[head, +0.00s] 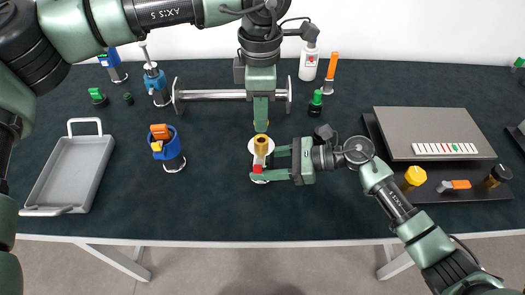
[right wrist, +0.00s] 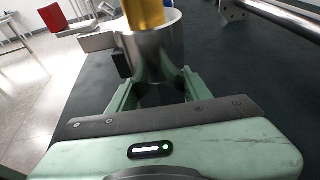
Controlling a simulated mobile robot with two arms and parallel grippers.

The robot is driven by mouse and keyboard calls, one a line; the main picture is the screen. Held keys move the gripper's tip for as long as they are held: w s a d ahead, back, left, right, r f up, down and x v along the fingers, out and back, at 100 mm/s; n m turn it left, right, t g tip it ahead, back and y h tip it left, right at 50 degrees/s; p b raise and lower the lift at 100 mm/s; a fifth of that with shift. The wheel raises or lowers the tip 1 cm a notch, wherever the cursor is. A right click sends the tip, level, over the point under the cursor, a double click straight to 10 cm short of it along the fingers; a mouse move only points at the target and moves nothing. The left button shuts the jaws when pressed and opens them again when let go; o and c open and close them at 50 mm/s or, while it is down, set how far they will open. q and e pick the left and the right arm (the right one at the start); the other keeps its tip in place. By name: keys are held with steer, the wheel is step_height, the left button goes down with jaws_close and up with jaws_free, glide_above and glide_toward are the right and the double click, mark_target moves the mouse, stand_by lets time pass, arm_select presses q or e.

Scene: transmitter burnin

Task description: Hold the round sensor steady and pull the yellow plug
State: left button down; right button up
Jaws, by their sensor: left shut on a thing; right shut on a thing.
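The yellow plug (head: 261,127) shows at the tips of my left gripper (head: 261,122), which points down from above and is shut on it. Just below it in the head view is a brass-coloured cylinder (head: 261,146) on the round sensor. My right gripper (head: 270,162) comes in from the right and is shut on the silver round sensor body (right wrist: 152,52). In the right wrist view a golden cylinder (right wrist: 145,14) rises from that body; its top is cut off. I cannot tell whether the plug is still seated.
A metal bar (head: 215,94) stands behind. A grey box (head: 430,130) is at right. The front middle of the table is clear.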

steer(key=o, duration=1.5)
steer(key=shift+c, duration=0.2)
